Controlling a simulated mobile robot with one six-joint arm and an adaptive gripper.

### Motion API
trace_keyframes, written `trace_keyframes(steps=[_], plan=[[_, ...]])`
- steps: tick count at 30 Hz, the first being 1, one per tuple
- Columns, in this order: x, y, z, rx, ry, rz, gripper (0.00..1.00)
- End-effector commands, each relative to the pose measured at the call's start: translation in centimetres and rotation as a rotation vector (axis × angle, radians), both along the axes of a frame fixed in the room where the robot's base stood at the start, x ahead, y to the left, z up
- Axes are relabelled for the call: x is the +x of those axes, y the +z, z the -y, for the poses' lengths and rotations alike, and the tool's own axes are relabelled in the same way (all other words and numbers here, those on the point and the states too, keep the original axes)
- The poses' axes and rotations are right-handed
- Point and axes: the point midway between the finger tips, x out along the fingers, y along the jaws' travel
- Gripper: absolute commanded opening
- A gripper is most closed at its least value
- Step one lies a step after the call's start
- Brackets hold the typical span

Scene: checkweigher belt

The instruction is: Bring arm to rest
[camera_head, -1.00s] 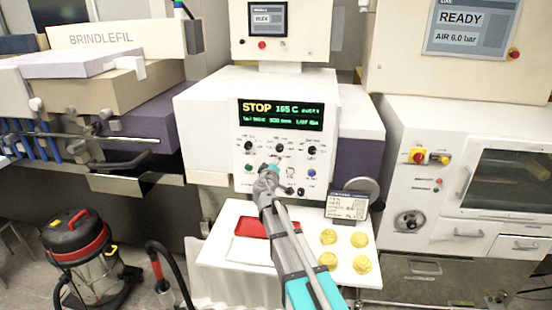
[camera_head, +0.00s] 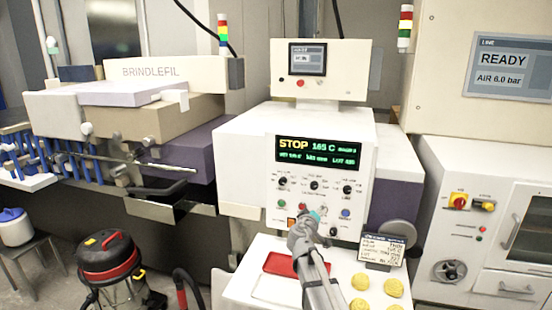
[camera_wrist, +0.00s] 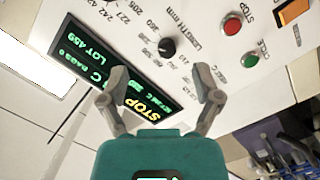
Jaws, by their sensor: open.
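My gripper (camera_wrist: 165,88) is open and empty in the wrist view, its two grey fingers spread in front of the control panel. The panel's green display (camera_wrist: 100,75) and a black knob (camera_wrist: 167,47) lie beyond the fingers. In the head view my arm reaches up from the bottom toward the lower part of the white control cabinet (camera_head: 245,150), whose display (camera_head: 318,152) reads STOP 165 C. The arm's end covers part of the bottom row of buttons. I cannot tell the exact gap between fingers and panel.
A white table (camera_head: 240,285) below the panel holds a red tray (camera_head: 280,263), several yellow round pieces (camera_head: 360,281) and a small sign (camera_head: 382,250). A red and black vacuum (camera_head: 108,258) stands on the floor at left. A white machine (camera_head: 455,210) stands at right.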

Motion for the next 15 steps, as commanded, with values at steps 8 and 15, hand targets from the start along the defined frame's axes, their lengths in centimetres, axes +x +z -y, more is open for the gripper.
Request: trace_keyframes(steps=[8,15], plan=[[-6.1,-5.3,5.0,0.194,-0.218,-0.165,0.82],[-12.3,-10.8,7.1,0.381,-0.368,-0.386,0.82]])
